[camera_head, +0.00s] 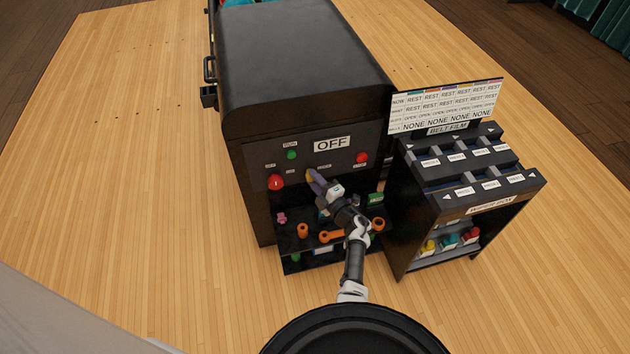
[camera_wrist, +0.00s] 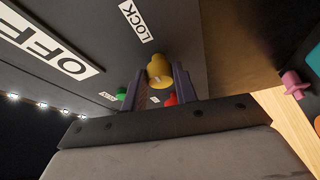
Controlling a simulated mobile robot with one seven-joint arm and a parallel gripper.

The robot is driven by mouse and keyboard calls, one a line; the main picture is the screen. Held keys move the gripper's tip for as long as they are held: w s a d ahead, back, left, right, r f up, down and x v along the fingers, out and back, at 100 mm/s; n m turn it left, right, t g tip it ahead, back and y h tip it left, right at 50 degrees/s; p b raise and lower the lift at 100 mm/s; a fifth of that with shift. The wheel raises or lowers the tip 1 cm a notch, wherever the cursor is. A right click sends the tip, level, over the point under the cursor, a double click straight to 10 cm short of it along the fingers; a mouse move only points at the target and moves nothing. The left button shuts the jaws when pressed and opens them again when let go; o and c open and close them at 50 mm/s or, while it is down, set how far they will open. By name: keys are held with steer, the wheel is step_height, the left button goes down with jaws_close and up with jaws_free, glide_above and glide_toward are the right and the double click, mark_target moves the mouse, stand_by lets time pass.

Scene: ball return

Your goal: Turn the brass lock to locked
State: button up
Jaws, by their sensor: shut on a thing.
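The brass lock (camera_wrist: 159,70) is a yellow knob on the dark front panel, near the LOCK label (camera_wrist: 138,22). In the wrist view it sits between the tips of my two fingers, and my gripper (camera_wrist: 158,85) is shut on it. In the head view my gripper (camera_head: 315,182) reaches the panel under the OFF sign (camera_head: 332,144), and only a bit of the brass lock (camera_head: 309,175) shows beside the fingers. I cannot tell which way the lock is turned.
A red knob (camera_head: 276,182) is left of the lock; a green button (camera_head: 292,154) and a red button (camera_head: 362,158) are above. Below, a shelf holds orange parts (camera_head: 303,230). A dark rack (camera_head: 410,215) stands close on the right. The wooden floor at left is clear.

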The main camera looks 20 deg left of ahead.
steer(key=o, duration=1)
steer(key=p+v, duration=0.1)
steer(key=v, duration=1.2)
steer(key=shift+s+d, duration=0.25)
steer(key=shift+d, duration=0.1)
